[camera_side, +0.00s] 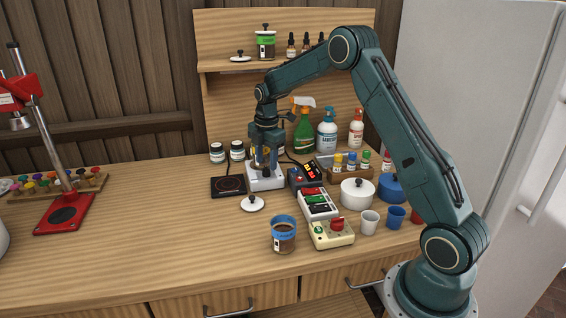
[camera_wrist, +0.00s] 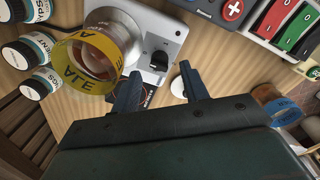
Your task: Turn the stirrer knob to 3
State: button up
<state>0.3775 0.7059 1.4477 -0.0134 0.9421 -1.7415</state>
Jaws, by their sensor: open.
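The stirrer is a white box (camera_side: 264,183) near the middle of the table; it also shows in the wrist view (camera_wrist: 176,28). Its black knob (camera_wrist: 157,61) sits on a dark dial patch; I cannot read the number it points to. A glass jar of amber liquid with a yellow ALE label (camera_wrist: 88,62) stands on the stirrer's round plate. My gripper (camera_wrist: 159,72) is open and empty, pointing down over the stirrer. In the wrist view its fingertips lie on either side of the knob, apart from it. In the side view my gripper (camera_side: 264,166) hides the knob.
A black hot plate (camera_side: 229,187) is left of the stirrer, with a white lid (camera_side: 252,203) in front. Small labelled jars (camera_side: 217,153) stand behind. The table's left middle is clear.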

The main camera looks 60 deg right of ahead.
aim_at(266, 168)
jog(key=shift+w+f, duration=0.1)
jog(key=shift+f, duration=1.5)
jog(key=c, duration=1)
